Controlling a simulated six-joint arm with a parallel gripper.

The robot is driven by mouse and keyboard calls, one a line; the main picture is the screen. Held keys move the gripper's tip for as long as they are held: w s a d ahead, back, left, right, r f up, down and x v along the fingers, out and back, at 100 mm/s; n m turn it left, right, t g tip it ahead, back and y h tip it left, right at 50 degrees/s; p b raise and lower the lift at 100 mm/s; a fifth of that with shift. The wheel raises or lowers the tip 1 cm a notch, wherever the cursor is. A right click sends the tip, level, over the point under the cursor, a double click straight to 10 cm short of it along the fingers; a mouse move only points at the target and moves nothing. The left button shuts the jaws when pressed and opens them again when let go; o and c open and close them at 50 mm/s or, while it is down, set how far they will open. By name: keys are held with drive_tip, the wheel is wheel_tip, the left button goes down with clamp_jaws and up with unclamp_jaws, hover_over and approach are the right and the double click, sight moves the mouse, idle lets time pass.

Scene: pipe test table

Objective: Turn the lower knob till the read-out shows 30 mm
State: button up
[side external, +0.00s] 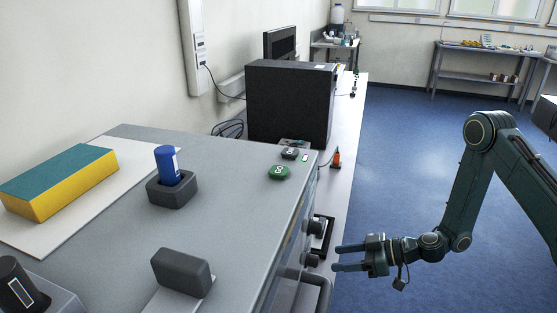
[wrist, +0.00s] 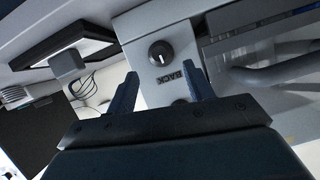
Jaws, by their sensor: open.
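My gripper (side external: 336,257) is open and empty, level with the front of the grey bench unit, its fingers pointing at dark knobs there. A gap shows between the fingertips and the lower dark knob (side external: 311,260); another knob (side external: 316,227) sits above it. In the wrist view my open fingers (wrist: 160,82) stand either side of a plate marked "BACK". A round black knob (wrist: 160,53) with a white mark is on this plate, just beyond the fingertips. I cannot tell which of the two knobs this is. No millimetre reading is legible in either view.
A black-framed box (side external: 322,236) juts from the front beside the knobs; it also shows in the wrist view (wrist: 65,42). A curved grey handle (side external: 318,285) sticks out below. A blue-capped bottle (side external: 168,165) stands on top. The floor side right of the front is free.

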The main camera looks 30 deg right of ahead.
sight(313, 261)
drive_tip(key=shift+x, duration=3.2)
drive_tip(key=shift+c, duration=0.2)
drive_tip(key=c, duration=0.9)
